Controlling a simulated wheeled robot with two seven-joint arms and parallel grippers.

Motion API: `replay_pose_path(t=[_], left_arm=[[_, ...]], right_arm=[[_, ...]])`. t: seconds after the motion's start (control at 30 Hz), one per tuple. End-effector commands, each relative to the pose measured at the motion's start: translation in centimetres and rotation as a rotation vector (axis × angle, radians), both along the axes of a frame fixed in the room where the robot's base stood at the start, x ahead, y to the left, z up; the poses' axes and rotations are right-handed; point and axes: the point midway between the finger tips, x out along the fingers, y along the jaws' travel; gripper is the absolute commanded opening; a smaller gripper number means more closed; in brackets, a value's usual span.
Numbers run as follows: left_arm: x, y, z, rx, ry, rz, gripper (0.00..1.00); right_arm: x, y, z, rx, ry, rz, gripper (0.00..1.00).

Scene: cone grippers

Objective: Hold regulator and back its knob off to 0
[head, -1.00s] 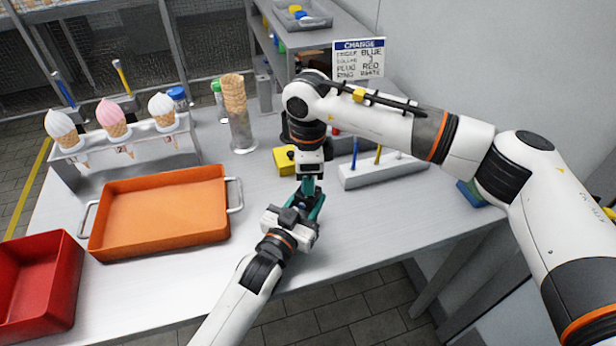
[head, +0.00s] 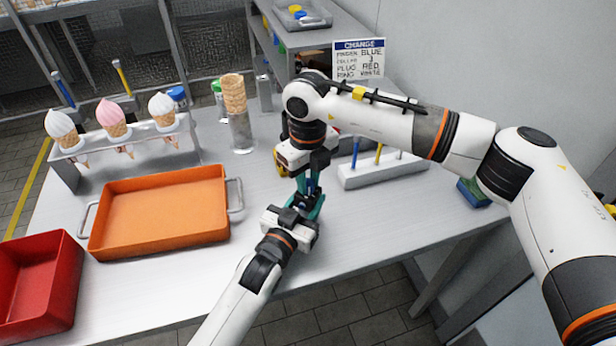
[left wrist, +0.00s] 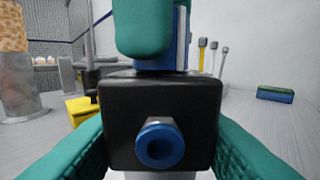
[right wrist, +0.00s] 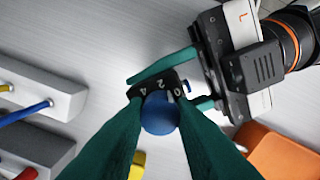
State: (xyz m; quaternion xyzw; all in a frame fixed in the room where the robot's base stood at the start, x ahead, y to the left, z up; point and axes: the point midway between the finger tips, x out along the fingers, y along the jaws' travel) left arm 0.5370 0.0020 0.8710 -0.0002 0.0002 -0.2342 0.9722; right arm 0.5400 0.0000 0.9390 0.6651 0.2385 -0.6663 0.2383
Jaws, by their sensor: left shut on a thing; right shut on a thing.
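The regulator is a black block (left wrist: 160,105) with a blue round port (left wrist: 160,144) on the face toward my left wrist camera. Its top carries a blue knob (right wrist: 160,114) and a dial marked 4, 2 and 0 (right wrist: 160,85). My left gripper (head: 303,205), with teal fingers, is shut on the regulator's body from both sides and holds it upright above the table. My right gripper (head: 308,181) comes from above, its fingers shut around the knob. In the head view the grippers largely hide the regulator. Any pointer mark on the knob cannot be made out.
An orange tray (head: 100,232) and a red bin (head: 72,290) lie to the left. A cone rack (head: 70,180) and a metal cup (head: 241,133) stand behind. A grey holder (head: 352,178) with coloured rods and a sign (head: 358,60) are at right.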

Motion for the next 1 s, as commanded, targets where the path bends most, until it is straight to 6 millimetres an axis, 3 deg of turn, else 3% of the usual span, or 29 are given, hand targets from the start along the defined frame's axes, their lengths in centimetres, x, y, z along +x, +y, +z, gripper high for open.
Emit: replay_pose_path(t=[0.4,1.0], left_arm=[[-0.01,0.00,-0.04,0.001,0.000,0.000,0.12],[-0.01,0.00,-0.05,0.000,0.001,0.000,0.12]], right_arm=[[0.01,0.00,0.05,0.000,-0.001,-0.263,0.01],[0.04,0.00,0.06,0.000,-0.001,-0.335,0.01]])
